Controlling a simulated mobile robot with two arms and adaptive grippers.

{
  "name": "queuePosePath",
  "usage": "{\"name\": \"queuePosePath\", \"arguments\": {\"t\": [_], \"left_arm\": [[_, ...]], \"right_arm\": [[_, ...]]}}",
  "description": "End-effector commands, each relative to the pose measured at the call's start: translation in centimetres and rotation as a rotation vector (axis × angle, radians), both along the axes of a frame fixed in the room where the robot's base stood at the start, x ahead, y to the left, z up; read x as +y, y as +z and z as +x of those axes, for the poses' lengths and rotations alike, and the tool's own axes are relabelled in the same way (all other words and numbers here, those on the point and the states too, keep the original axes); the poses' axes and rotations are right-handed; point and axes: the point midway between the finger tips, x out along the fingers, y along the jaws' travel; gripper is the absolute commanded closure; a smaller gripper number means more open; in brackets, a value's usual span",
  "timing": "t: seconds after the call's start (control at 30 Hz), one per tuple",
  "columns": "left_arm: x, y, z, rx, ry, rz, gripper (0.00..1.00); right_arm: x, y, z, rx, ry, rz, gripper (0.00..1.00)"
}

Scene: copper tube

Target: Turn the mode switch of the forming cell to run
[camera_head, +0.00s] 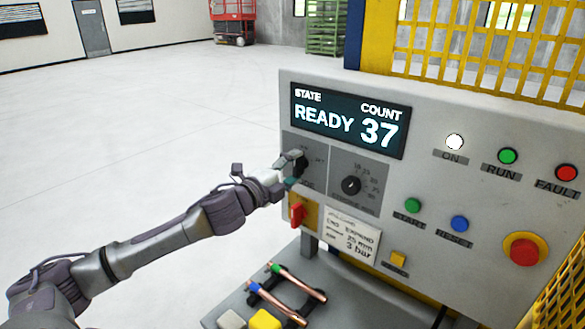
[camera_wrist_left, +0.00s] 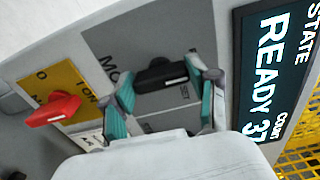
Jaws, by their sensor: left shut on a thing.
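The forming cell's grey control panel (camera_head: 435,178) stands at the right in the head view. Its display (camera_head: 348,122) reads STATE READY, COUNT 37. The black mode switch (camera_wrist_left: 161,74) is a knob with a white line, on a dark grey plate in the wrist view. My left gripper (camera_head: 293,168) reaches it from the left; its teal-padded fingers lie on either side of the knob, shut on it. The gripper hides most of the switch and its labels in the head view. My right gripper is not in view.
A black dial (camera_head: 351,185) is just right of the mode switch. A red switch (camera_head: 297,213) on a yellow plate is below it. The red emergency stop (camera_head: 523,249) is at far right. Copper tubes (camera_head: 289,291) lie on a low ledge. Open floor is left.

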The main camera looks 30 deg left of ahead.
Motion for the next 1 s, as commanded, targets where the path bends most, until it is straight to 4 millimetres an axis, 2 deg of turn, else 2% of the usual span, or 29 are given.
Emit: {"name": "queuePosePath", "arguments": {"t": [0.6,0.63,0.7,0.77,0.8,1.0], "left_arm": [[0.06,-0.05,0.01,0.005,0.001,-0.048,0.76],[0.05,-0.05,0.01,0.005,0.001,-0.048,0.39],[0.05,-0.05,0.00,0.005,0.001,-0.048,0.28],[0.04,-0.05,0.00,0.005,0.001,-0.047,0.18],[0.04,-0.04,0.00,0.005,0.001,-0.047,0.16],[0.02,-0.03,0.00,0.004,0.000,-0.045,0.16]], "right_arm": [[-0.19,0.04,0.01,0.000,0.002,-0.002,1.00],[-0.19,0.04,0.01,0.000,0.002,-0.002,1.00],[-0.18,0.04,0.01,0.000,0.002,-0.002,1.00],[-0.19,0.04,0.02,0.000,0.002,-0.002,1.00],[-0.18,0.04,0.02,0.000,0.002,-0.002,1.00],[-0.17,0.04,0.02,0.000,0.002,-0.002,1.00]]}}
